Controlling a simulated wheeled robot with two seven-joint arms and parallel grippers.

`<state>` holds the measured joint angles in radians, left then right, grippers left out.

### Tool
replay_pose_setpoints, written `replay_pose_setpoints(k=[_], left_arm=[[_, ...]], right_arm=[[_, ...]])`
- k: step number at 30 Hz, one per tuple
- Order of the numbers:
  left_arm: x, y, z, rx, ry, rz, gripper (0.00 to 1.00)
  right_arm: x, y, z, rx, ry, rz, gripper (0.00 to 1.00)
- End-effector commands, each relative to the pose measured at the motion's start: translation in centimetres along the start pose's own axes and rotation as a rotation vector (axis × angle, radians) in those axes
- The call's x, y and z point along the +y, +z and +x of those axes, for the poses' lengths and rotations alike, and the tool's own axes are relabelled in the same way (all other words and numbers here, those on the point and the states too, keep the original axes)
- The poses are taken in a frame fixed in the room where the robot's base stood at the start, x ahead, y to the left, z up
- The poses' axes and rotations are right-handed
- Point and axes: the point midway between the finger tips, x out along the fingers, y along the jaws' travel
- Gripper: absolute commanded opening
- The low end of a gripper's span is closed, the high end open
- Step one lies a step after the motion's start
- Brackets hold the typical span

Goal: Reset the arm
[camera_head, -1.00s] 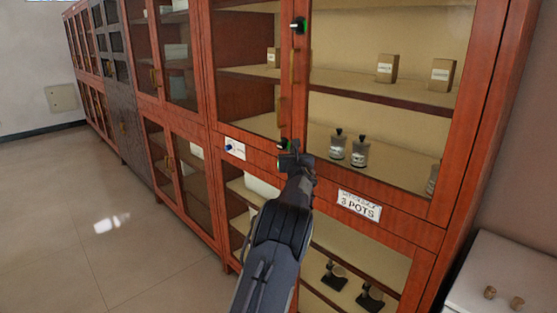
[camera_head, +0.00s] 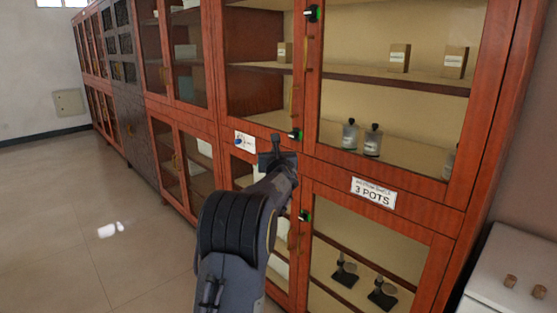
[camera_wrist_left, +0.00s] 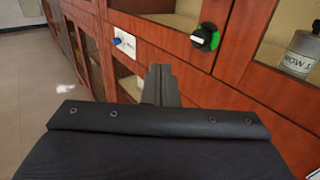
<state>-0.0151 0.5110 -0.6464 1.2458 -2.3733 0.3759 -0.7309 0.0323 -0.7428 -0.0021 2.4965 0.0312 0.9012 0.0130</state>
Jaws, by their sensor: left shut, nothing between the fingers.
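My left arm reaches up into the head view, and its gripper (camera_head: 277,150) is in front of the red wooden cabinet (camera_head: 331,168). In the left wrist view the gripper (camera_wrist_left: 160,78) shows its two fingers pressed together with nothing between them. It points toward the cabinet front, near a round black and green lock (camera_wrist_left: 206,38) and a white label with a blue mark (camera_wrist_left: 123,41). I cannot tell whether the fingertips touch the cabinet. My right gripper is not in view.
Glass cabinet doors show bottles (camera_head: 372,140), small boxes (camera_head: 399,58) and dark stands (camera_head: 383,293) inside. A "3 POTS" label (camera_head: 373,193) is on the frame. A white surface (camera_head: 510,275) stands at lower right. Open tiled floor (camera_head: 70,230) lies to the left.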

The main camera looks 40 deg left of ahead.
Motion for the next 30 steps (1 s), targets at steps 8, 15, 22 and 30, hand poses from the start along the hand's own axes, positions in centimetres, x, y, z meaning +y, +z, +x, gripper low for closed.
replay_pose_setpoints(k=[8,15,22,30], left_arm=[[0.3,0.0,-0.3,0.0,-0.001,0.0,0.0],[3.7,0.8,-2.8,0.059,0.08,-0.316,0.0],[8.7,-1.4,-13.1,0.289,0.361,-1.192,0.0],[6.0,-5.8,-31.6,0.706,0.843,-1.979,0.0]], right_arm=[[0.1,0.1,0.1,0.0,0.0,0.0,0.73],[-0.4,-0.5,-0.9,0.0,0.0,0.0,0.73],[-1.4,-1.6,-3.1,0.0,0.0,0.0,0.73],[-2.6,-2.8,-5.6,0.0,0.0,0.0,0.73]])
